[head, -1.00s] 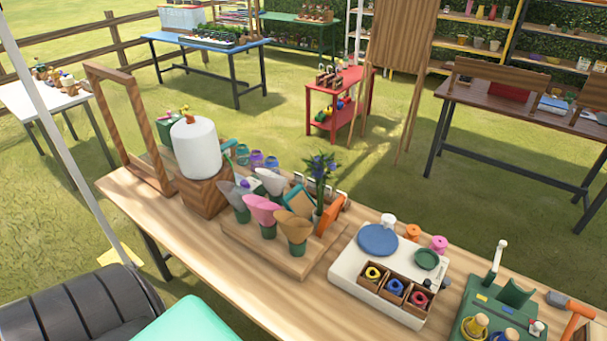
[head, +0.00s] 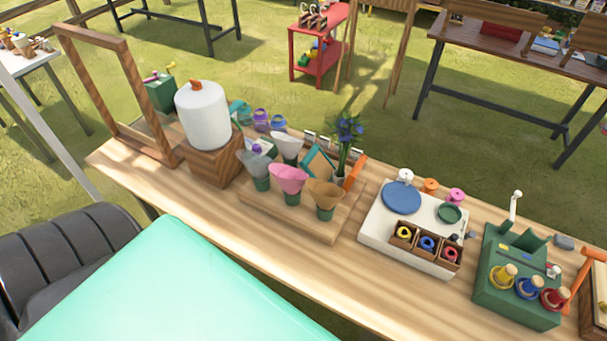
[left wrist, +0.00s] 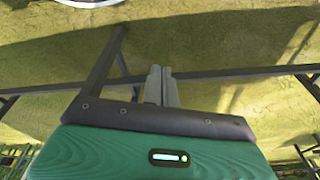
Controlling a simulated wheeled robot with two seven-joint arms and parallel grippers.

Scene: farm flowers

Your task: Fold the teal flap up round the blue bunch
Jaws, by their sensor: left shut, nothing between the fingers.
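The blue bunch (head: 348,128), dark blue blooms on green stems, stands upright at the back of a wooden stand on the table in the head view. The teal flap (head: 318,160) slants outward on its left, apart from the blooms. An orange flap (head: 355,172) leans on its right. Paper cones in front partly hide the lower parts. My left gripper (left wrist: 160,86) is shut and empty in the left wrist view, over grass and dark table legs. It is not in the head view, and my right gripper is in neither view.
The wooden stand (head: 290,222) also holds pink (head: 289,178), brown (head: 325,194), grey and white cones. A white canister (head: 203,115) and a wooden frame stand left. A white tray (head: 376,236) and green rack (head: 505,290) stand right. The table's front strip is clear.

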